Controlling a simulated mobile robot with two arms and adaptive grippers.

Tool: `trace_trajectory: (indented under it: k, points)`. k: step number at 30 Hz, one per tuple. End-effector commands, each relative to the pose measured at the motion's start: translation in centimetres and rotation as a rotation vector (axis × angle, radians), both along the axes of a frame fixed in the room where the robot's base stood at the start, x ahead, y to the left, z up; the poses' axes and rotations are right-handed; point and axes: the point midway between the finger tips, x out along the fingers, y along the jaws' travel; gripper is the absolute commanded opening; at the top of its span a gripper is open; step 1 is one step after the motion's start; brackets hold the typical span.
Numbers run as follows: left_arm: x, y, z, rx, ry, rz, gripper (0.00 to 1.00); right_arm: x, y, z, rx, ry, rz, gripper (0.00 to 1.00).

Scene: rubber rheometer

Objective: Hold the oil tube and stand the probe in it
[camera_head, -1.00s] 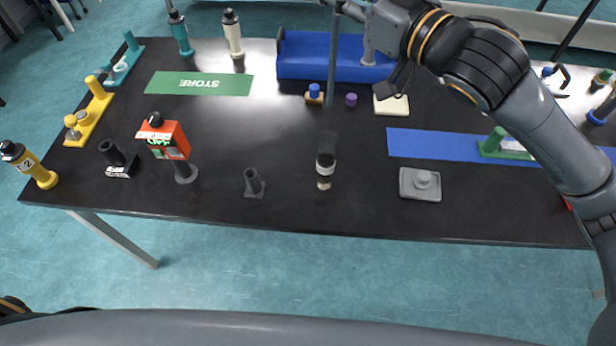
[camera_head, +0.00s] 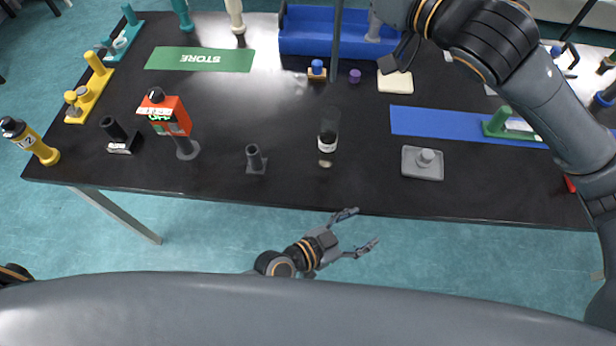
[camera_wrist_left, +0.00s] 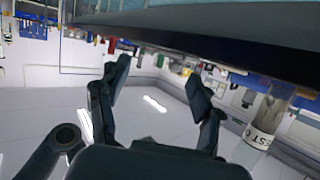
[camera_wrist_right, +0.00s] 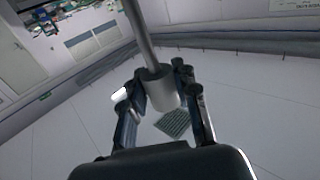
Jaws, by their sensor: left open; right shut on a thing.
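The oil tube (camera_head: 328,141), clear with a white label and dark band, stands upright near the table's front edge; it also shows tilted at the right of the left wrist view (camera_wrist_left: 268,118). My left gripper (camera_head: 366,226) is open and empty in front of the table edge, below and right of the tube in the head view. My right gripper (camera_wrist_right: 166,92) is shut on the probe's grey cylindrical grip (camera_wrist_right: 160,88). The probe's thin grey rod (camera_head: 336,45) hangs upright beyond the tube, apart from it.
A grey stand (camera_head: 255,159) and an orange device (camera_head: 167,116) are left of the tube. A grey plate with a knob (camera_head: 422,164) lies to its right. A blue tray (camera_head: 305,33), a small blue-topped item (camera_head: 317,70) and a purple cap (camera_head: 354,76) are behind. Table around the tube is clear.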

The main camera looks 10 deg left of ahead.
Motion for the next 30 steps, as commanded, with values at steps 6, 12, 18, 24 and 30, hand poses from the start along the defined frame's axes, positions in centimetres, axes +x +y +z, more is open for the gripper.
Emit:
trace_trajectory:
  k: [6,12,18,24,30]
  points:
    - [5.9,6.8,4.4,-0.144,-0.138,0.404,0.66,0.0,0.0,0.0,0.001,-0.001,0.0,0.0]
    - [7.5,11.3,6.6,-0.213,-0.22,0.593,0.66,0.0,0.0,0.0,0.0,0.0,0.0,0.0]
    - [8.9,12.0,7.1,-0.229,-0.242,0.635,0.66,0.0,0.0,0.0,0.0,0.0,0.0,0.0]
    - [12.2,10.9,7.1,-0.228,-0.243,0.632,0.66,0.0,0.0,0.0,0.0,0.0,0.0,0.0]
    - [15.8,9.7,7.1,-0.228,-0.241,0.632,0.66,0.0,0.0,0.0,0.0,0.0,0.0,0.0]
